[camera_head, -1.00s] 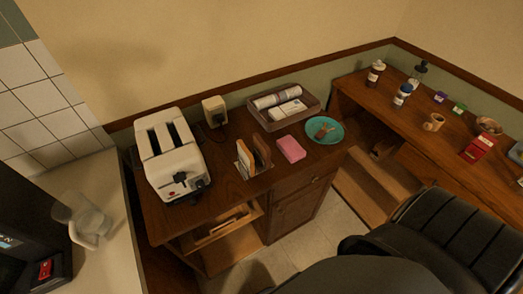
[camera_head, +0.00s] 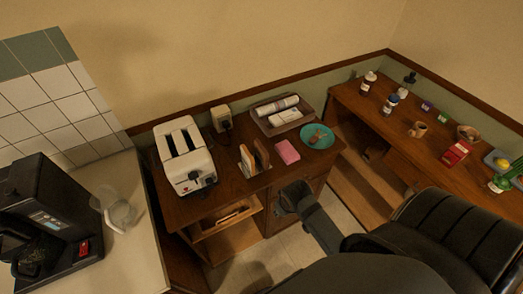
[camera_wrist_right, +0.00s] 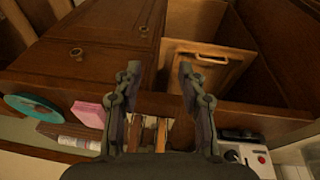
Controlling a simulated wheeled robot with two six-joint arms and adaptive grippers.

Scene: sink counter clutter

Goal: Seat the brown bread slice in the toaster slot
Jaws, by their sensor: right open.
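The white toaster (camera_head: 184,160) stands on the wooden cabinet, its two dark slots facing up and looking empty. Right of it, a small rack holds upright slices. The brown bread slice (camera_head: 262,154) is the darker one, beside a paler slice (camera_head: 247,160). In the right wrist view the slices show between and beyond the fingers, partly hidden; the toaster (camera_wrist_right: 244,153) is at lower right. My right gripper (camera_head: 284,198) is in front of the cabinet, apart from the slices; its fingers (camera_wrist_right: 157,75) are spread and empty.
A pink sponge (camera_head: 287,152), teal plate (camera_head: 327,139) and tray (camera_head: 260,122) of rolled cloths lie right of the rack. A beige box (camera_head: 221,117) stands behind. A black coffee machine (camera_head: 45,225) stands left.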

